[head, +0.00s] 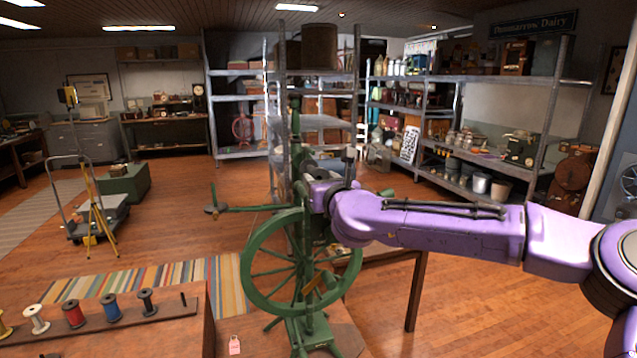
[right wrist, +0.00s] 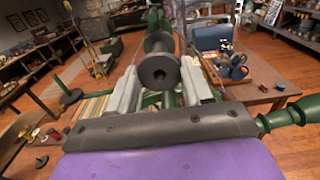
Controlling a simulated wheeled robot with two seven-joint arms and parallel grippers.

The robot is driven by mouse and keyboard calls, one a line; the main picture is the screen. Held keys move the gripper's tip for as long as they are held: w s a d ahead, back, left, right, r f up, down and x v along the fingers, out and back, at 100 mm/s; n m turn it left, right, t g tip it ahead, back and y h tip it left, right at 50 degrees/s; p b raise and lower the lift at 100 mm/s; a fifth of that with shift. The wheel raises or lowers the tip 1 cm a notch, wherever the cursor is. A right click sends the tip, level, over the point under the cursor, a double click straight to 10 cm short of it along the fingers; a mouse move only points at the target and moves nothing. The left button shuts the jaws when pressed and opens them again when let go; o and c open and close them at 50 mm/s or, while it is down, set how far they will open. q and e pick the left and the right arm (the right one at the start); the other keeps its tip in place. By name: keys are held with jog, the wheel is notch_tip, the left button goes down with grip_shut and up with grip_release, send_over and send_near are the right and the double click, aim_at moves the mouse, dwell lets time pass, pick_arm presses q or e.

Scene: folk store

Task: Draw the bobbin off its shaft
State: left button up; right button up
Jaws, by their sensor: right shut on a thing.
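The green spinning wheel (head: 248,262) stands in the middle of the head view, with its large wheel below my right gripper. In the right wrist view, a dark bobbin (right wrist: 160,72) sits between the two grey fingers of my right gripper (right wrist: 159,78), which is shut on it. Its round end flange with a small centre hole faces the camera. Its shaft is hidden behind the flange, so I cannot tell whether the bobbin is still around it. In the head view my purple right arm covers much of that place. My left gripper is not in view.
A wooden rack (head: 97,326) at the lower left holds several spools and one bare peg (head: 183,299). A small pink tag (head: 235,345) lies near the wheel's foot. A wooden table (right wrist: 255,85) with a blue box (right wrist: 212,38) is at right in the wrist view. Shelves stand behind.

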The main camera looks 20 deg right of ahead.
jog(key=shift+s+d+b, duration=0.1)
jog(key=shift+s+b, duration=0.9)
jog(key=shift+s, duration=1.45)
jog(key=shift+s+d+b, duration=0.1)
jog(key=shift+s+b, duration=0.65)
jog(key=shift+s, duration=1.7)
